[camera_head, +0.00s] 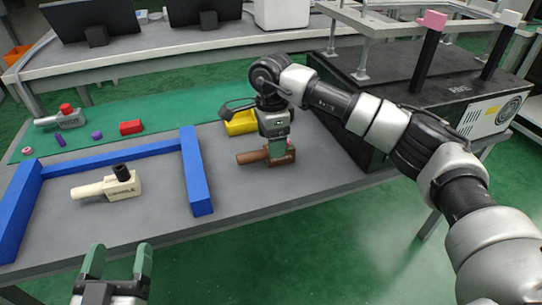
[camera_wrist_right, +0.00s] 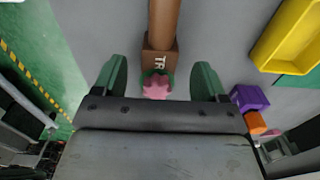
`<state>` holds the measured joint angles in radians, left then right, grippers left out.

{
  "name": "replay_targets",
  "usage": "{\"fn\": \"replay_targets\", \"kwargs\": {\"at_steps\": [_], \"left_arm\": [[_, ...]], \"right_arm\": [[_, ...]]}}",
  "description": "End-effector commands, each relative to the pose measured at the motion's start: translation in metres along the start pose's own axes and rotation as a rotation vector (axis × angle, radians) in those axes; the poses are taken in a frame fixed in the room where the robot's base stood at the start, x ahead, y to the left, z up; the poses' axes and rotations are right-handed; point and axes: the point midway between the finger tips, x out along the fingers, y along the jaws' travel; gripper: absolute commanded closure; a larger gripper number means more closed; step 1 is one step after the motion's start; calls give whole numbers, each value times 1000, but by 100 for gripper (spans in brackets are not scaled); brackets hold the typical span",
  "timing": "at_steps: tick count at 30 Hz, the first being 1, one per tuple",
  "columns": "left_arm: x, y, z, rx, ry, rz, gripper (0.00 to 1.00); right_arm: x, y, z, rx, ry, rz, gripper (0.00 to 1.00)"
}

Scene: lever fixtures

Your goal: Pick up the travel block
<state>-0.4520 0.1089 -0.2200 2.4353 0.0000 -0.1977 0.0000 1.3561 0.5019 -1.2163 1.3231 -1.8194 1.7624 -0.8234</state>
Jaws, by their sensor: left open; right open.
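The brown block (camera_head: 253,157) lies on the grey table, with a long round handle pointing left. Letters starting "TR" show on it in the right wrist view (camera_wrist_right: 159,62), so it appears to be the travel block. A pink flower-shaped knob (camera_wrist_right: 156,88) is on its near end. My right gripper (camera_head: 279,148) is directly above the block and hides part of it. Its green fingers (camera_wrist_right: 159,75) are open, one on each side of the block, with gaps visible. My left gripper (camera_head: 118,263) is open and empty at the table's front edge.
A blue frame (camera_head: 197,170) surrounds a cream block with a black knob (camera_head: 108,187). A yellow bin (camera_head: 240,123) sits behind the brown block. A large black case (camera_head: 350,128) is right.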

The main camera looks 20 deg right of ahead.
Motion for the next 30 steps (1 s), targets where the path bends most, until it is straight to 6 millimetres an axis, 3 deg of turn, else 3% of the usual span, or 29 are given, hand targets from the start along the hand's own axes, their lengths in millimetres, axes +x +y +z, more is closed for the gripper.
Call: {"fn": "replay_targets", "kwargs": {"at_steps": [9, 19, 30], "left_arm": [[-2, 6, -30, -9, 265, 14, 28], [-3, 6, -35, -10, 295, 15, 28], [-3, 6, -35, -10, 294, 15, 28]], "right_arm": [[33, 1, 1, 0, -1, 1, 28], [35, 1, 1, 0, -1, 0, 28], [35, 1, 1, 0, -1, 0, 84]]}}
